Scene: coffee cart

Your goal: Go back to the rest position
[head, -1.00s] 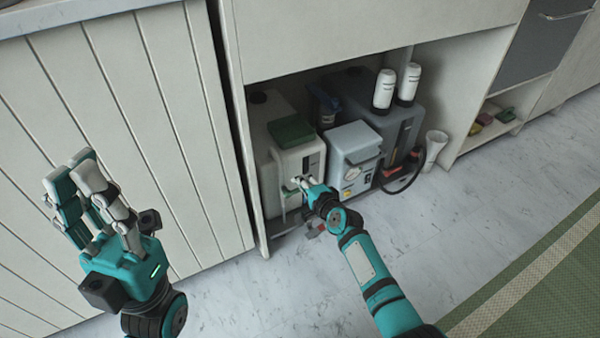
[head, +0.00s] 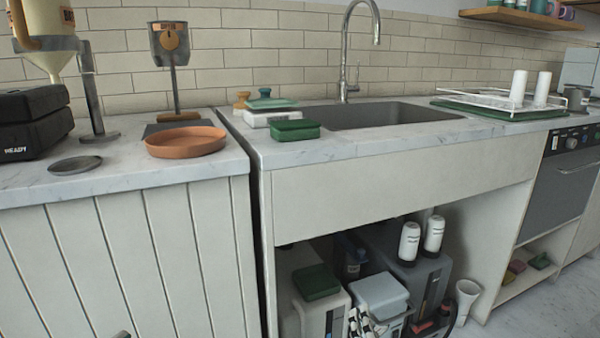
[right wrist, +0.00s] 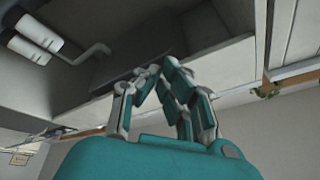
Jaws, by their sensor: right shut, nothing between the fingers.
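My right gripper (head: 365,325) shows only by its fingers at the bottom edge of the head view, in front of the light blue box under the sink. In the right wrist view my right gripper (right wrist: 155,72) has its fingers drawn together at the tips, with nothing between them. A small grey tip at the bottom left of the head view looks like my left gripper (head: 122,334). The rest of that hand is out of frame, so its opening is hidden.
The open cabinet under the sink holds a light blue box (head: 379,291), a green box (head: 316,282) and white bottles (head: 409,242). A terracotta dish (head: 186,141) stands on the left counter. A white cup (head: 466,299) stands beside the containers.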

